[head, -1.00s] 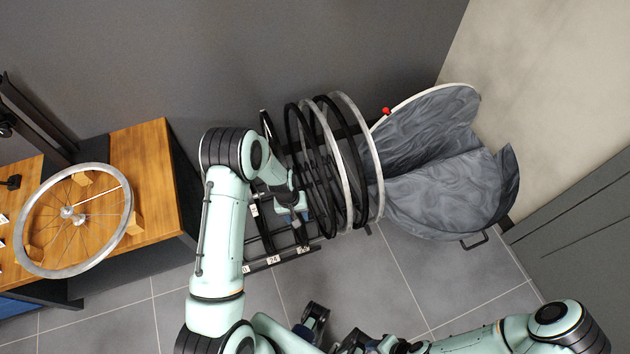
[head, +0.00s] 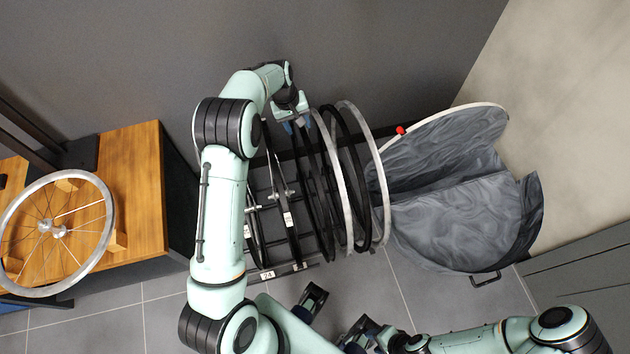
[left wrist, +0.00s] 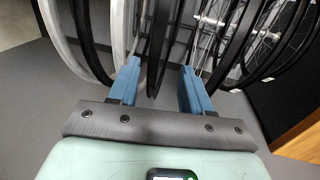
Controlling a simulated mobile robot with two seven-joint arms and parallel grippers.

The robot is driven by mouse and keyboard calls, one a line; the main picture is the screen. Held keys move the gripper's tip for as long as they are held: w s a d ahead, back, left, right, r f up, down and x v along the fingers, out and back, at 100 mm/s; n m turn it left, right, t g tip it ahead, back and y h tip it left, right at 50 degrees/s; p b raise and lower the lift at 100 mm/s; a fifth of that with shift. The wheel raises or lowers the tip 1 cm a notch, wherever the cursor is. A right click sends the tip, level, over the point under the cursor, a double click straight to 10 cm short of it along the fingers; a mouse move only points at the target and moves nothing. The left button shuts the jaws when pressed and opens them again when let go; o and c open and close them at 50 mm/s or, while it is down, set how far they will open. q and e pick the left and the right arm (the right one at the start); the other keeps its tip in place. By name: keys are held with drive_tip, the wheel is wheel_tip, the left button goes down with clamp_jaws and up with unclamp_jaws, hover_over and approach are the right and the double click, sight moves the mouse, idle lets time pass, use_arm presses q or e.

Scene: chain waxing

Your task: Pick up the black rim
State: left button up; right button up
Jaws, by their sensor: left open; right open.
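A black rim (head: 323,205) hangs upright in the row of hoops on the rack. My left gripper (head: 293,124) is open at the upper part of the row, pointing down at the wheels. In the left wrist view, the open blue fingers (left wrist: 158,88) straddle a black rim (left wrist: 157,50), with a gap on both sides. A silver rim (left wrist: 119,35) stands just outside the left finger. A second black rim (head: 357,160) stands further right in the row. My right gripper (head: 345,328) is open and empty at the bottom of the head view, partly hidden by my own parts.
Silver rims (head: 381,180) stand between and beside the black ones. Spoked wheels (head: 288,215) stand left of them on the rack. A grey fabric bag (head: 450,200) lies to the right. A wooden bench (head: 137,190) with a silver wheel (head: 103,225) is at left.

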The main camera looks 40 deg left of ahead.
use_arm(q)
hover_over(307, 145)
drive_tip(key=s+a, duration=0.1)
drive_tip(key=f, duration=0.6)
drive_tip(key=shift+s+a, duration=0.1)
drive_tip(key=shift+a, duration=0.1)
drive_tip(key=f, duration=0.2)
drive_tip(key=w+d+f, duration=0.1)
drive_tip(key=f, duration=0.3)
drive_tip(key=shift+w+d+f, duration=0.1)
drive_tip(key=shift+w+d, duration=0.05)
drive_tip(key=shift+d, duration=0.15)
clamp_jaws()
idle(0.5)
